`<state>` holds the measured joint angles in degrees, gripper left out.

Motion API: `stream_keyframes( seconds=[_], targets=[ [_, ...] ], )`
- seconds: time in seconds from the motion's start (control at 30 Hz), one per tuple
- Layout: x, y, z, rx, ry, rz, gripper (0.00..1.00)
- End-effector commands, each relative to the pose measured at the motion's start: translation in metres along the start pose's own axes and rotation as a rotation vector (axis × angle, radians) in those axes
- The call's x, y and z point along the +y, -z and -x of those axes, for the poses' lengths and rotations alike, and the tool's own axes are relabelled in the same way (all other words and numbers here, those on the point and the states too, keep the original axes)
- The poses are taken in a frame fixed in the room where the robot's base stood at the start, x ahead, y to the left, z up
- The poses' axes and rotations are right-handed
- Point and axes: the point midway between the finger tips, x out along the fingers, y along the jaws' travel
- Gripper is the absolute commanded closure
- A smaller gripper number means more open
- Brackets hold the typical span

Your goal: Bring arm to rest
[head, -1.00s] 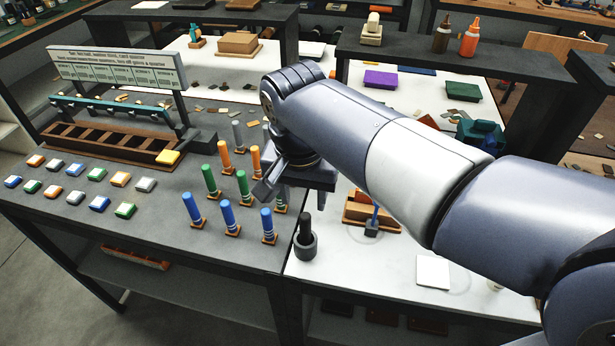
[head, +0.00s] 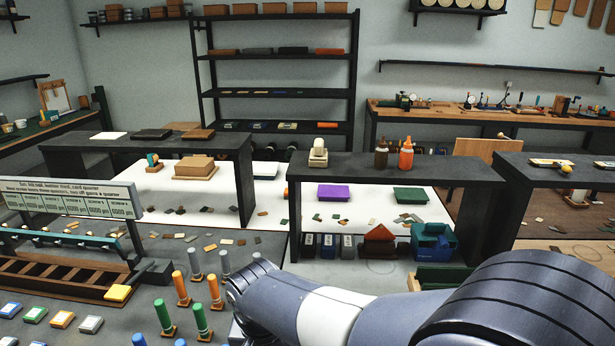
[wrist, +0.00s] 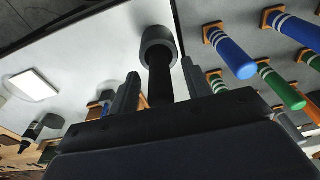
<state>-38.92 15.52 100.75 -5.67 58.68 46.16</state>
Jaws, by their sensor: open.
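My arm (head: 330,312) crosses the lower right of the head view, its end low near the coloured pegs. My gripper is below the frame or hidden there, but its two fingers show in the wrist view (wrist: 160,92). They stand apart. A dark round post in a grey cup (wrist: 158,45) shows between and beyond the fingers; I cannot tell its distance, and nothing appears gripped.
Blue and green pegs (wrist: 230,50) stand beside the gripper in the wrist view. Orange and green pegs (head: 181,289) stand left of my arm. A slotted wooden rack (head: 60,278) is at the left. Dark raised shelves (head: 390,168) stand behind.

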Motion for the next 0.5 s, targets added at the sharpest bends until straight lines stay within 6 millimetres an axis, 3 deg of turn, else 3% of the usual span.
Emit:
stream_keyframes(
  seconds=[0.47,0.5],
  targets=[
    [-0.0003,-0.0009,0.0002,0.001,0.0,0.0,0.53],
    [-0.0005,-0.0003,0.0069,0.001,0.001,0.0,0.53]
  ],
)
